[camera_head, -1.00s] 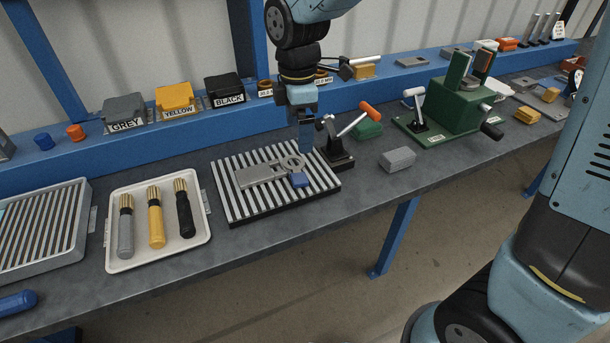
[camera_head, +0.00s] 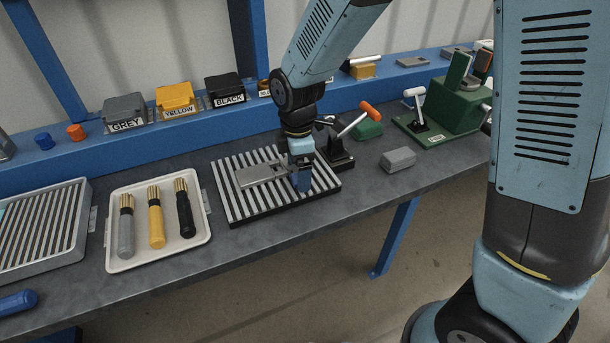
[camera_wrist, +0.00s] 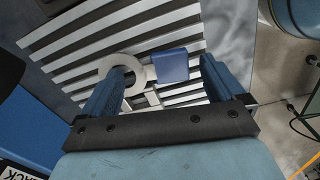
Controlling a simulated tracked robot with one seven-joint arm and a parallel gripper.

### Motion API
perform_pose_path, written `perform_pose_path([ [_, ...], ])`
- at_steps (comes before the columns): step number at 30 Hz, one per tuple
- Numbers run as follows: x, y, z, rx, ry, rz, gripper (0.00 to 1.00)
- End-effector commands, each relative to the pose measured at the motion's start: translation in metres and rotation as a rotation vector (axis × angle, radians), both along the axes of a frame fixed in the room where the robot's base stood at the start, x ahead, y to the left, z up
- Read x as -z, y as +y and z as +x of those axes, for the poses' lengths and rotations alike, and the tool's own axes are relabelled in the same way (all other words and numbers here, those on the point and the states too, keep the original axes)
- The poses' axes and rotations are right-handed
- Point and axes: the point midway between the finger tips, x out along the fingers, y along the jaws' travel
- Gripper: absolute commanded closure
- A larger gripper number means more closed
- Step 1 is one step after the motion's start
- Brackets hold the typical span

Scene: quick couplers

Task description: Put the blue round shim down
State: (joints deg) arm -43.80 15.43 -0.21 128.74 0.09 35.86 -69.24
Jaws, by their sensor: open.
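My gripper (camera_head: 303,184) is open, low over the right part of the slatted rack (camera_head: 232,205). In the wrist view a blue, square-looking piece (camera_wrist: 172,67) shows between the spread fingers of my gripper (camera_wrist: 162,68), nearer the right one; I cannot tell whether they touch it. A grey ring end (camera_wrist: 107,65) of the flat metal plate (camera_head: 254,176) lies left of it, partly behind the left finger. In the head view my gripper hides the blue piece. A small blue round piece (camera_head: 43,141) sits on the blue ledge at the left. I cannot tell which blue piece is the shim.
A toggle clamp (camera_head: 337,150) stands close right of the rack, near my gripper. A white tray (camera_head: 118,262) with three handled tools is to the left. A grey block (camera_head: 398,159) and a green fixture (camera_head: 455,105) are to the right. Labelled bins line the ledge.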

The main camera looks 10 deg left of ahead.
Motion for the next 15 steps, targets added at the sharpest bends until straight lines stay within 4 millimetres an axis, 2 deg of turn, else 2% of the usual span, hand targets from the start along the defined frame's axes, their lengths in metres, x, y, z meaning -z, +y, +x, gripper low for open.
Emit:
perform_pose_path([
  [3, 0.0071, -0.0003, -0.0002, 0.001, 0.001, -0.001, 0.05],
  [10, 0.0076, -0.0005, 0.0003, 0.002, 0.0, 0.0, 0.05],
  [15, 0.0075, -0.0006, 0.0004, 0.002, 0.0, 0.0, 0.2],
])
